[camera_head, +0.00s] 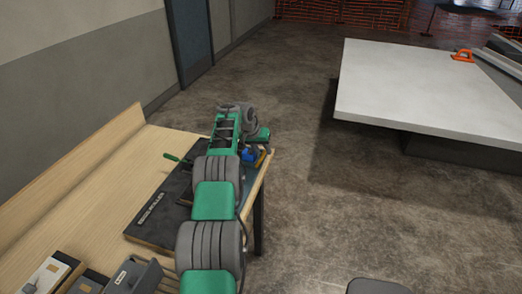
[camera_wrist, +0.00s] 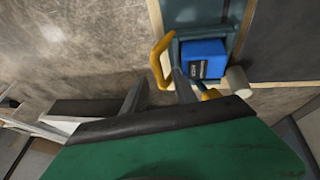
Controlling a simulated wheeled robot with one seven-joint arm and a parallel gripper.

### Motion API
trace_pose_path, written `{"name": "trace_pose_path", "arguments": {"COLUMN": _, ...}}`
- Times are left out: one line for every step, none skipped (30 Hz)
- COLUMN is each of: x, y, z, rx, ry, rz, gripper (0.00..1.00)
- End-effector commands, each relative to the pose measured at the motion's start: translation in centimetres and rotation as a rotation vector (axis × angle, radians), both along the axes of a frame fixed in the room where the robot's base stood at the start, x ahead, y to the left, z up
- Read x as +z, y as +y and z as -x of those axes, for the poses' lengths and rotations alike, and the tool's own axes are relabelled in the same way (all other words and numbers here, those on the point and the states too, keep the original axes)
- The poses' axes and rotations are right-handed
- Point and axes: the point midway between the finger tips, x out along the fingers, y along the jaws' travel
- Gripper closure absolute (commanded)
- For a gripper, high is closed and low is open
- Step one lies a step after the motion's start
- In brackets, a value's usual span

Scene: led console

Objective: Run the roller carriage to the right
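The roller carriage shows in the wrist view as a blue block (camera_wrist: 204,59) with a small dark label, set in a grey-blue channel. A yellow loop handle (camera_wrist: 160,62) stands at its left side, and a pale cylinder (camera_wrist: 238,82) at its lower right. My gripper (camera_wrist: 159,84) is open, its two dark fingers apart and empty, with the handle close ahead of the fingertips. I cannot tell whether a finger touches it. In the head view the blue block (camera_head: 249,155) shows partly behind my arm, near the bench's right edge; my fingertips are hidden there.
The wooden bench (camera_head: 75,190) carries a dark lettered board (camera_head: 152,212) with a green-handled lever (camera_head: 172,157). Several dark boxes (camera_head: 132,278) sit at its near end. A white table (camera_head: 430,88) stands at the right, with open floor between.

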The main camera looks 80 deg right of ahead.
Motion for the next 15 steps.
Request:
{"name": "trace_pose_path", "arguments": {"x": -0.1, "y": 0.0, "z": 0.0, "rx": 0.0, "ry": 0.0, "rz": -0.001, "gripper": 0.66}}
{"name": "trace_pose_path", "arguments": {"x": 0.0, "y": 0.1, "z": 0.0, "rx": 0.0, "ry": 0.0, "rz": -0.001, "gripper": 0.66}}
{"name": "trace_pose_path", "arguments": {"x": 0.1, "y": 0.1, "z": -0.1, "rx": 0.001, "ry": 0.0, "rz": -0.001, "gripper": 0.66}}
{"name": "trace_pose_path", "arguments": {"x": 0.3, "y": 0.2, "z": -0.2, "rx": 0.001, "ry": 0.0, "rz": 0.0, "gripper": 0.66}}
{"name": "trace_pose_path", "arguments": {"x": 0.6, "y": 0.3, "z": -0.3, "rx": 0.001, "ry": -0.001, "rz": 0.0, "gripper": 0.66}}
{"name": "trace_pose_path", "arguments": {"x": 1.2, "y": 0.5, "z": -0.5, "rx": 0.002, "ry": 0.0, "rz": 0.002, "gripper": 0.66}}
{"name": "trace_pose_path", "arguments": {"x": 1.6, "y": 0.7, "z": -0.6, "rx": 0.001, "ry": -0.001, "rz": 0.002, "gripper": 0.66}}
{"name": "trace_pose_path", "arguments": {"x": 2.1, "y": 1.0, "z": -0.7, "rx": 0.001, "ry": -0.002, "rz": 0.002, "gripper": 0.66}}
{"name": "trace_pose_path", "arguments": {"x": 3.0, "y": 1.3, "z": -0.9, "rx": 0.002, "ry": -0.001, "rz": 0.003, "gripper": 0.66}}
{"name": "trace_pose_path", "arguments": {"x": 3.5, "y": 1.5, "z": -1.1, "rx": 0.004, "ry": -0.001, "rz": 0.002, "gripper": 0.66}}
{"name": "trace_pose_path", "arguments": {"x": 4.1, "y": 1.8, "z": -1.3, "rx": 0.004, "ry": 0.0, "rz": 0.003, "gripper": 0.66}}
{"name": "trace_pose_path", "arguments": {"x": 4.8, "y": 2.1, "z": -1.5, "rx": 0.004, "ry": -0.002, "rz": 0.002, "gripper": 0.66}}
{"name": "trace_pose_path", "arguments": {"x": 5.3, "y": 2.3, "z": -1.6, "rx": 0.004, "ry": -0.002, "rz": 0.001, "gripper": 0.66}}
{"name": "trace_pose_path", "arguments": {"x": 5.7, "y": 2.5, "z": -1.6, "rx": 0.004, "ry": -0.001, "rz": 0.001, "gripper": 0.66}}
{"name": "trace_pose_path", "arguments": {"x": 6.3, "y": 2.6, "z": -1.7, "rx": 0.003, "ry": 0.0, "rz": 0.002, "gripper": 0.66}}
